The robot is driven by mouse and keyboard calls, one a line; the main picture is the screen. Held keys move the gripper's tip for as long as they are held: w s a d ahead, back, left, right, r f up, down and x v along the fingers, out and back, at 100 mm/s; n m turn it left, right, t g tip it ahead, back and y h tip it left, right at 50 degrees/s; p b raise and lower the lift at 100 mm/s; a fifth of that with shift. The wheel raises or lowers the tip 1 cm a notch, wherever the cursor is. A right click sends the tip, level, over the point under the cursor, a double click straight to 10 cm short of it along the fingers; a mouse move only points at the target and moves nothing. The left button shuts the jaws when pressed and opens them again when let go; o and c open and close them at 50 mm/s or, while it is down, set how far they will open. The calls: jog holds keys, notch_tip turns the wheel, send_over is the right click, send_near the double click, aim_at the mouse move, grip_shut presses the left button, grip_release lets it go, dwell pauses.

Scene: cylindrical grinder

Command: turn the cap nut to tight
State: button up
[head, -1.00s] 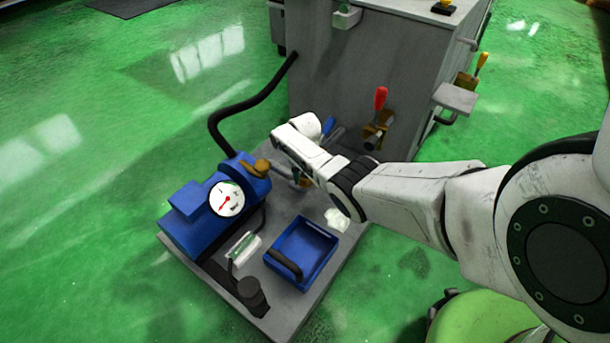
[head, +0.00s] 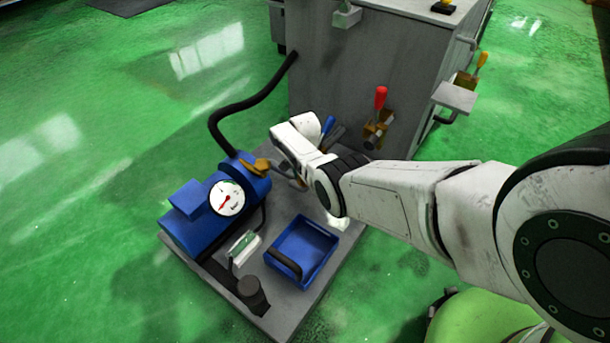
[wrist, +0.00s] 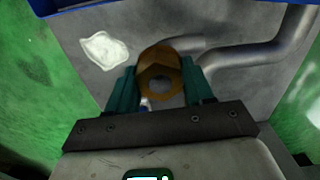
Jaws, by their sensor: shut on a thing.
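The cap nut (wrist: 158,62) is a brass-brown hexagonal nut, seen close up in the wrist view. My gripper (wrist: 160,88) has its two green fingers on opposite sides of the nut and is shut on it. A grey bent pipe (wrist: 255,58) runs off to the right behind the nut. In the head view my wrist hides the nut and the fingertips, to the right of the blue pump unit.
The blue pump unit with a round gauge (head: 227,198) stands left on a grey base plate. A blue tray (head: 304,247) lies in front, with a crumpled white cloth (wrist: 104,50) nearby. A red-handled valve (head: 380,100) sits on the grey cabinet (head: 340,70) behind.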

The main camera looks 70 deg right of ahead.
jog(key=shift+m, duration=0.4)
jog(key=o, duration=1)
jog(key=shift+c, duration=0.2)
notch_tip(320, 180, up, 11)
jog(key=p, duration=0.7)
jog(key=shift+f, duration=0.15)
